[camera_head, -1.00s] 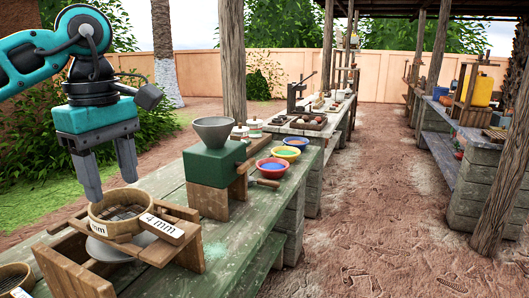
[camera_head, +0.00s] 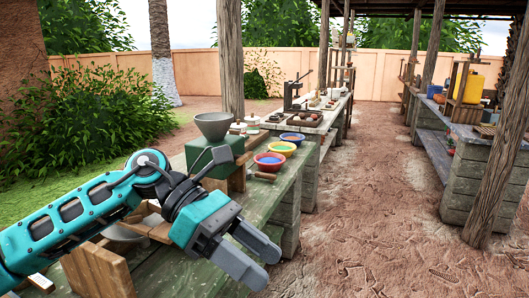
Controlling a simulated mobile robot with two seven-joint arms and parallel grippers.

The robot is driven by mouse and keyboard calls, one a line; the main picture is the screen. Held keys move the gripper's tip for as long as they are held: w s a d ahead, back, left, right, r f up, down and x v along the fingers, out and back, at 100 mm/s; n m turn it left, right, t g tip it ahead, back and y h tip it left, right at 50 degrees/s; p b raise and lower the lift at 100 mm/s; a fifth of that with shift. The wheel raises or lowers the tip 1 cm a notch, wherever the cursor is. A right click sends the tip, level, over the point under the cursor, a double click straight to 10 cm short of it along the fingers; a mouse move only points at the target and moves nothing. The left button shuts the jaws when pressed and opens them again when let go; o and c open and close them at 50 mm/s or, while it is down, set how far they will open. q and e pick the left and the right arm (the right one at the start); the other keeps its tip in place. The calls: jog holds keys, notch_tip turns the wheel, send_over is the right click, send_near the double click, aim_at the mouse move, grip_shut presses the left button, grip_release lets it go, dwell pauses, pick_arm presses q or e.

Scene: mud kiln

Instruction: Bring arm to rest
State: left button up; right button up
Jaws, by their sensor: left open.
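My left arm reaches in from the left, low across the green bench (camera_head: 190,278). My left gripper (camera_head: 267,269), teal with grey fingers, is open and empty. Its fingers point to the lower right, over the bench's right edge as seen here. My right gripper is not in view.
A green mill with a grey funnel (camera_head: 213,124) stands just behind the arm. A wooden post (camera_head: 497,150) stands right; the dirt path (camera_head: 370,220) is free.

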pick_arm(q)
jog(key=d+r+n+t+h, duration=0.1)
jog(key=d+n+h, duration=0.3)
jog(key=n+h, duration=0.35)
jog(key=w+a+f+n+t+y, duration=0.35)
jog(key=f+n+t, duration=0.25)
jog(key=n+t, duration=0.7)
jog(key=w+a+f+n+t+y, duration=0.25)
jog(key=a+f+n+t, duration=0.4)
jog(key=n, duration=1.15)
jog(key=s+a+f+n+g+y, duration=0.1)
jog(key=s+a+f+n+y, duration=0.2)
jog(key=s+f+n, duration=0.2)
jog(key=s+a+f+n+g+y, duration=0.2)
jog(key=s+a+f+n+y, duration=0.2)
jog(key=f, duration=0.7)
jog(key=s+a+f+n+g+y, duration=0.1)
jog(key=s+a+f+n+y, duration=0.2)
jog(key=f, duration=0.5)
jog(key=s+n+y, duration=0.1)
jog(key=s+n, duration=0.1)
jog(key=n, duration=0.1)
jog(key=shift+s+a+f, duration=0.2)
jog(key=shift+s+a, duration=0.05)
jog(key=shift+s, duration=0.1)
